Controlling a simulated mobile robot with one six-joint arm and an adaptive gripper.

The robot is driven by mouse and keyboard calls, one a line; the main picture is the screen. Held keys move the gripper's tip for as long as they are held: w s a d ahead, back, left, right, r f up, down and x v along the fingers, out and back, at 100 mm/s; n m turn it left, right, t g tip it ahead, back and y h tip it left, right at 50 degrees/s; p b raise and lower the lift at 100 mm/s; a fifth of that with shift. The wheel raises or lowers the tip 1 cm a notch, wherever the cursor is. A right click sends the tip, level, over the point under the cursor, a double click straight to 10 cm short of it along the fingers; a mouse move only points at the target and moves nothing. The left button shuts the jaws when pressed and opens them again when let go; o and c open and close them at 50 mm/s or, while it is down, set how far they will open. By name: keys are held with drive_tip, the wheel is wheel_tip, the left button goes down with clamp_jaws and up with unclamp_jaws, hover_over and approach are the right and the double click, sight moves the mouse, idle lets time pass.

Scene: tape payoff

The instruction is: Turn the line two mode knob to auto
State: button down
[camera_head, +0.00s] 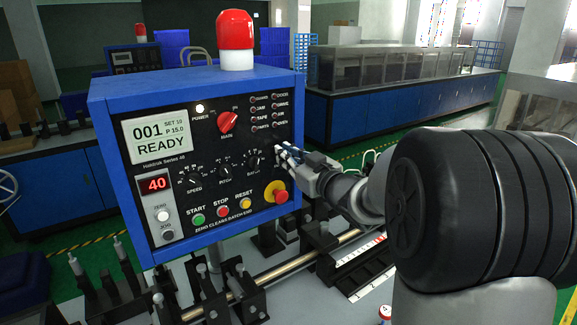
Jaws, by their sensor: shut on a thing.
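The blue control box (180,88) stands in front of me with a dark front panel. A red MAIN knob (228,122) is at its upper middle. Black SPEED (194,180), PITCH (225,171) and BATCH (254,161) knobs sit in a row below. My gripper (281,152) is at the panel's right edge, right of the BATCH knob, with its fingers closed on a small part there. The fingers mostly hide that part; I take it to be a knob. I cannot read a line two label or the mode setting.
A red mushroom button (280,196) sits just below my gripper, with START, STOP and RESET buttons (222,211) to its left. A red lamp (235,38) stands on the box. Rails and clamps (240,290) lie below. A second panel (135,58) stands behind, left.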

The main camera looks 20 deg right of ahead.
drive_tip(key=shift+a+f+n+b, duration=0.1)
drive_tip(key=shift+a+n+b, duration=0.05)
drive_tip(key=shift+n+b, duration=0.85)
drive_tip(key=shift+a+f+n+b, duration=0.1)
drive_tip(key=shift+n+b, duration=0.6)
drive_tip(key=shift+n, duration=0.5)
drive_tip(key=shift+r, duration=0.1)
drive_tip(key=c, duration=2)
unclamp_jaws()
drive_tip(key=shift+o, duration=0.2)
drive_tip(key=shift+s, duration=0.1)
drive_tip(key=s+d, duration=0.2)
drive_tip(key=s, duration=0.9)
drive_tip(key=shift+s+d, duration=0.15)
drive_tip(key=shift+s, duration=0.2)
